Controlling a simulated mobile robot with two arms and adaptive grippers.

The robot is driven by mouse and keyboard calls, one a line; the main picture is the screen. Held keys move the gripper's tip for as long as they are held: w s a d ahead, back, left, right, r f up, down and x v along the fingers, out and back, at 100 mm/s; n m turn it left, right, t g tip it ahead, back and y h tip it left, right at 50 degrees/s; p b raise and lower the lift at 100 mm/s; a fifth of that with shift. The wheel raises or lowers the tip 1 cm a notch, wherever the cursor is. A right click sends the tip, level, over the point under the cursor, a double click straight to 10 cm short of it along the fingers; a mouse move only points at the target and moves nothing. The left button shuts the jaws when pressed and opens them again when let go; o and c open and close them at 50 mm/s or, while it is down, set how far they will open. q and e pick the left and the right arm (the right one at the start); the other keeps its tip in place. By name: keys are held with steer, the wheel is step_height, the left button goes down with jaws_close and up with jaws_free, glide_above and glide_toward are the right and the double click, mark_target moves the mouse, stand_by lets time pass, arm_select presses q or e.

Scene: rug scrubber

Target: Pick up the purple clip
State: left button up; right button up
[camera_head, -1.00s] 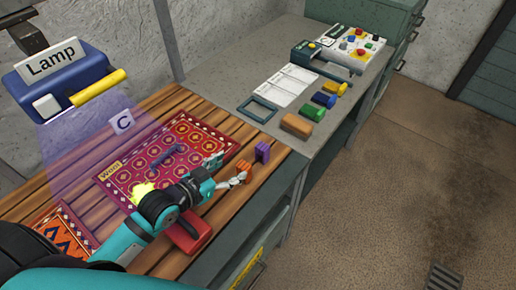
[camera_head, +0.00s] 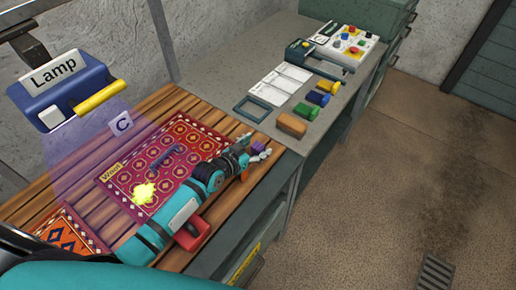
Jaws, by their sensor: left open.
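The small purple clip (camera_head: 258,147) stands near the right edge of the wooden slatted table, just beyond the rug's right side. My left gripper (camera_head: 254,144) reaches over to it, with its fingers spread and the clip showing between them. Whether a finger touches the clip cannot be told. The lower part of the clip is hidden by the gripper. An orange clip (camera_head: 245,174) is mostly hidden behind my left wrist. My right gripper is not in view.
A red patterned rug (camera_head: 190,127) with a yellow splat (camera_head: 144,193) lies under my left arm. A red-handled block (camera_head: 193,234) sits by the table's front edge. The grey bench (camera_head: 285,97) beyond holds an orange-brown block (camera_head: 292,125), coloured cylinders and a frame (camera_head: 252,108).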

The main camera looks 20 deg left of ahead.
arm_select(q)
steer(key=shift+w+d+f, duration=0.25)
steer(key=shift+w+f, duration=0.1)
steer(key=shift+w, duration=0.2)
steer(key=shift+c, duration=0.5)
steer(key=c, duration=0.9)
steer(key=shift+r, duration=0.15)
